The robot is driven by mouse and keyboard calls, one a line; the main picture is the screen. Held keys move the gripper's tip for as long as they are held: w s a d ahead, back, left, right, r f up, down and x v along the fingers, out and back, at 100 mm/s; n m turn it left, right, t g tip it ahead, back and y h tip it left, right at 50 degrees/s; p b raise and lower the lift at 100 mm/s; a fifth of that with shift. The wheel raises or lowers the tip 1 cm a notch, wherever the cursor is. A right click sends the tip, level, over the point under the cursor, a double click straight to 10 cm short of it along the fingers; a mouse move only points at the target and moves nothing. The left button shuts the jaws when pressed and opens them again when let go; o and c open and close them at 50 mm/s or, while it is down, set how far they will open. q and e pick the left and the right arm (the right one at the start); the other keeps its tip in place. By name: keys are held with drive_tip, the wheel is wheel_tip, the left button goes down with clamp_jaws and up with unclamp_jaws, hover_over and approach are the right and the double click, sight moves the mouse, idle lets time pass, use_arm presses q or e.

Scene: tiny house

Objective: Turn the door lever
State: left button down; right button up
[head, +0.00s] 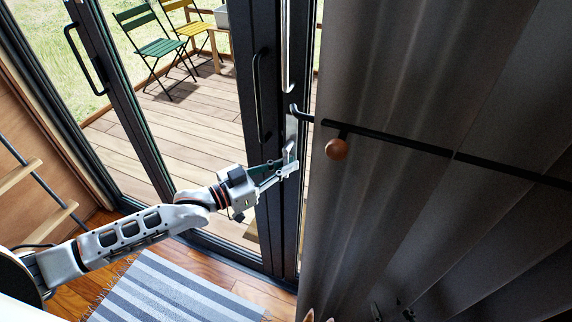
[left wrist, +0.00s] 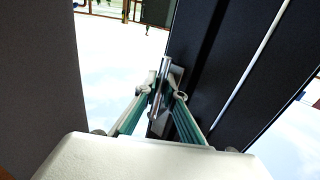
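The door lever (head: 291,128) is a silver fitting on the dark frame of the glass door (head: 271,205), beside the grey curtain. My left gripper (head: 281,168) reaches it from the left at the lower part of the fitting. In the left wrist view, the two fingertips of my left gripper (left wrist: 165,92) are drawn close together, one on each side of the silver lever (left wrist: 164,72). They look closed on it, though the exact contact is small. The far side of the lever is partly hidden by the fingers. My right gripper is not seen.
A black pull handle (head: 258,95) is left of the lever. A striped rug (head: 165,290) lies below. Folding chairs (head: 160,47) stand on the deck outside.

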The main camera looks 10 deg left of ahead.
use_arm(q)
drive_tip(key=shift+d, duration=0.1)
drive_tip(key=d+r+n+t+y+b, duration=0.1)
drive_tip(key=n+t+y, duration=0.3)
drive_tip(key=n, duration=0.8)
drive_tip(key=s+d+r+n+t+y+b, duration=0.1)
drive_tip(key=d+r+n+t+y+b, duration=0.1)
drive_tip(key=d+r+n+t+y, duration=0.2)
drive_tip(key=shift+n+t+b, duration=0.3)
drive_tip(key=shift+n+t, duration=1.5)
drive_tip(key=shift+n, duration=2.5)
drive_tip(key=shift+r+n, duration=0.2)
drive_tip(key=shift+n, duration=0.1)
drive_tip(key=c, duration=2.4)
unclamp_jaws()
